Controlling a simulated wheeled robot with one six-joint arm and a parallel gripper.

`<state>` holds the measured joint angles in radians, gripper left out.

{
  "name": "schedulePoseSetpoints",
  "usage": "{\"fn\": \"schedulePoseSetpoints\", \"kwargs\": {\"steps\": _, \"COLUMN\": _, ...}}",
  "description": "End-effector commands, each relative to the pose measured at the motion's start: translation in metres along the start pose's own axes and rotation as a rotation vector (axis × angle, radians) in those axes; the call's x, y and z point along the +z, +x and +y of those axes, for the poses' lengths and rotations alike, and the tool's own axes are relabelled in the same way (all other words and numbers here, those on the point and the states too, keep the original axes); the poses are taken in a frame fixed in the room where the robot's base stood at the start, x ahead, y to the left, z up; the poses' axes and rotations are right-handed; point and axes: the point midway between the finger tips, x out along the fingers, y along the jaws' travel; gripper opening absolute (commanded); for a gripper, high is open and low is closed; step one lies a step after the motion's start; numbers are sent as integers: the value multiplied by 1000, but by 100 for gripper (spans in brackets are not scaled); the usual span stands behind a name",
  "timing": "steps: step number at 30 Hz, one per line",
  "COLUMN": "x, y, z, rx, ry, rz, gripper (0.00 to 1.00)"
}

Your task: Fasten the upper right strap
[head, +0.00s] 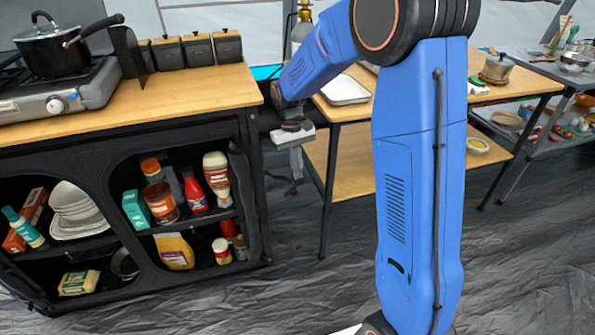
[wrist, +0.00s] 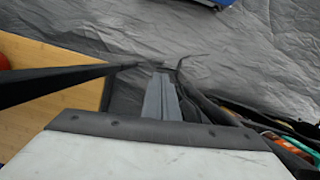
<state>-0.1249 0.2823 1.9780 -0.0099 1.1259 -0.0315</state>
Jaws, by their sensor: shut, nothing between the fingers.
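My gripper (head: 296,172) points down beside the right end of the black fabric cabinet (head: 190,130). In the wrist view its grey fingers (wrist: 161,92) are together with nothing visible between them. A thin dark curved strand (wrist: 183,68), perhaps the strap, stands up just right of the fingertips in the wrist view. I cannot tell whether it touches them. A dark rolled flap (head: 248,190) runs along the right edge of the cabinet's right opening. The strap cannot be made out in the head view.
Bottles and jars (head: 190,190) fill the cabinet's right shelves. A stove with a pot (head: 55,45) stands on the wooden top. A wooden table (head: 345,115) is close to the gripper's right, its dark leg (head: 330,180) nearby. The dark sheeted floor (head: 250,305) in front is clear.

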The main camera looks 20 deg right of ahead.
Motion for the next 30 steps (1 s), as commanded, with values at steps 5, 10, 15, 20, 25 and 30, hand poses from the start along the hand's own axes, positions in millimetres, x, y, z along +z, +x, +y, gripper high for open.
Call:
{"fn": "schedulePoseSetpoints", "kwargs": {"steps": 5, "x": 0, "y": 0, "z": 0, "rx": -1, "ry": 3, "rz": 0, "gripper": 0}}
{"fn": "schedulePoseSetpoints", "kwargs": {"steps": 10, "x": 3, "y": 0, "z": -2, "rx": -8, "ry": 33, "rz": 0, "gripper": 0}}
{"fn": "schedulePoseSetpoints", "kwargs": {"steps": 15, "x": 11, "y": 2, "z": -9, "rx": -29, "ry": 114, "rz": 0, "gripper": 0}}
{"fn": "schedulePoseSetpoints", "kwargs": {"steps": 20, "x": 20, "y": 4, "z": -19, "rx": -59, "ry": 234, "rz": -1, "gripper": 0}}
{"fn": "schedulePoseSetpoints", "kwargs": {"steps": 25, "x": 29, "y": 6, "z": -34, "rx": -97, "ry": 387, "rz": 1, "gripper": 0}}
{"fn": "schedulePoseSetpoints", "kwargs": {"steps": 30, "x": 36, "y": 8, "z": -51, "rx": -137, "ry": 545, "rz": 0, "gripper": 0}}
